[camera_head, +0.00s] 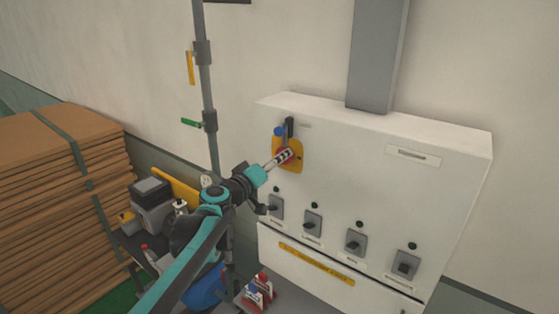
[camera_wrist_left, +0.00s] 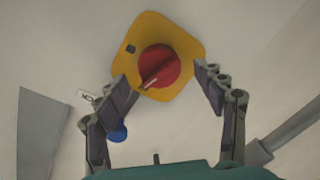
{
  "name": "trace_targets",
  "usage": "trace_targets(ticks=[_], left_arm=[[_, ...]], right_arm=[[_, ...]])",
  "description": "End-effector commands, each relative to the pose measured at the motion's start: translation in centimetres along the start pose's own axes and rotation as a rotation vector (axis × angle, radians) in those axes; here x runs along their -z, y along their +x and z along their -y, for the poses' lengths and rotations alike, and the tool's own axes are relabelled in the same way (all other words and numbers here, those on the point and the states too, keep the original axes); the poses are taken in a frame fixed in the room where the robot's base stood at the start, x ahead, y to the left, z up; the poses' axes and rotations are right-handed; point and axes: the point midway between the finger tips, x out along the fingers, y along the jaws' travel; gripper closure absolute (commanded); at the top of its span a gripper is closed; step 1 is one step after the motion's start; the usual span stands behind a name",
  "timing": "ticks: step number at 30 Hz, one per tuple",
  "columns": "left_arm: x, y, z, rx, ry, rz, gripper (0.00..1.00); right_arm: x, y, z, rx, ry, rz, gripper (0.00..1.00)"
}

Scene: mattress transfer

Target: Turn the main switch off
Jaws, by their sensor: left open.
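The main switch is a red rotary knob (camera_wrist_left: 160,68) on a yellow plate (camera_wrist_left: 185,45), in the left wrist view's upper middle. A pale line on the knob points to the lower left of that view. In the head view, the yellow plate (camera_head: 297,166) is on the upper left of a white cabinet (camera_head: 345,165), and my gripper partly hides the knob. My left gripper (camera_head: 284,157) is open in front of the switch. In the left wrist view its fingers (camera_wrist_left: 160,74) are on either side of the knob, apart from it. My right gripper is not in view.
Several grey switches (camera_head: 313,222) line the cabinet below. A blue round part (camera_head: 279,131) is just above the yellow plate. A grey pole (camera_head: 206,85) stands left of the cabinet. A cluttered cart (camera_head: 155,205) and stacked brown boards (camera_head: 60,190) are at the left.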

Motion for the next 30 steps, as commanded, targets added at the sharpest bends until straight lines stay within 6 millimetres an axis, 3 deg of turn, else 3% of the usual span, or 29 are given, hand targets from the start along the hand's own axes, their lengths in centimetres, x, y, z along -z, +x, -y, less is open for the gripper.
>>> trace_targets(ticks=[6,12,18,30], left_arm=[[0.0,-5.0,0.0,0.002,0.000,-0.002,0.30],[0.0,-8.5,0.0,0.002,0.001,-0.001,0.30],[-0.1,-9.7,0.0,0.001,0.000,0.000,0.30],[-0.5,-10.2,-0.3,-0.008,0.066,0.003,0.30]], right_arm=[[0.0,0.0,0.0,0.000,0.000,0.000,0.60],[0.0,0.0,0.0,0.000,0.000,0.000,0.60],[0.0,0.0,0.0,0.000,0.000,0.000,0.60],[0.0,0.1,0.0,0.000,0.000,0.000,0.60]])
